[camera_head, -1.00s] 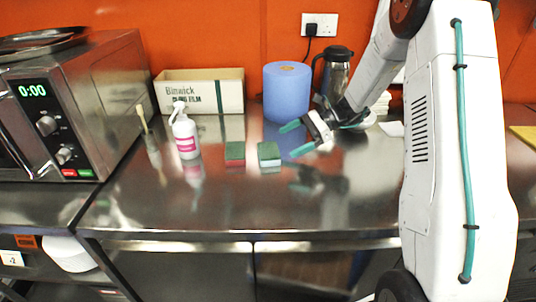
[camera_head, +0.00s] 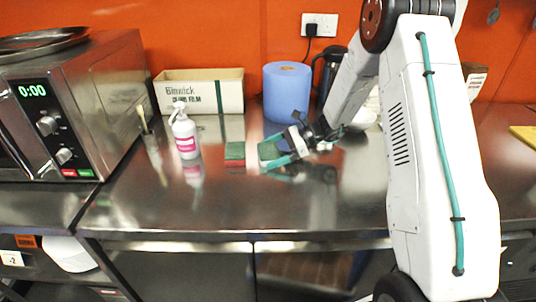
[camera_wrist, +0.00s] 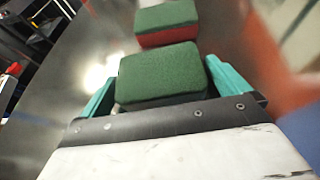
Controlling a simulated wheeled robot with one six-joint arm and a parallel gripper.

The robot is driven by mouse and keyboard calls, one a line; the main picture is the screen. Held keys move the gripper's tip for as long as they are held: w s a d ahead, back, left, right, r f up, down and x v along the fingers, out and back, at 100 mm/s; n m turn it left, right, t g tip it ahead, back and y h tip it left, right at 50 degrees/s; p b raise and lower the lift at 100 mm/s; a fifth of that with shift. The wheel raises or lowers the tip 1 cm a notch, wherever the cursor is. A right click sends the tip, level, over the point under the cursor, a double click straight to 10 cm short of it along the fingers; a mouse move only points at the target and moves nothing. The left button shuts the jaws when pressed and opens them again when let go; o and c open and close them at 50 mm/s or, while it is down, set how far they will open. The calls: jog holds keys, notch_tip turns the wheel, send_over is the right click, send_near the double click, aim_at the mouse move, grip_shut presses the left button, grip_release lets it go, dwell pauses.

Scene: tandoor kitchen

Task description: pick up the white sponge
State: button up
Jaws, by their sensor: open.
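The near sponge (camera_wrist: 160,72) has a dark green top pad; its side looks dark in the wrist view. In the head view this sponge (camera_head: 267,150) shows a pale edge, which fits the white sponge, partly covered by my gripper. A second sponge (camera_wrist: 166,18) with a green top and red body lies just beyond it in the wrist view; in the head view this red sponge (camera_head: 235,152) lies to its left. My gripper (camera_wrist: 162,64) is open, with one teal finger on either side of the near sponge. I cannot tell whether the fingers touch it.
A spray bottle (camera_head: 185,137) stands left of the sponges. A box (camera_head: 200,93), a blue paper roll (camera_head: 287,90) and a dark flask (camera_head: 326,72) stand along the back wall. A microwave (camera_head: 95,105) is at left. The steel counter (camera_head: 210,205) is clear in front.

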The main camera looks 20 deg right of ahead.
jog(key=c, duration=0.8)
jog(key=shift+o, duration=0.2)
jog(key=shift+r, duration=0.1)
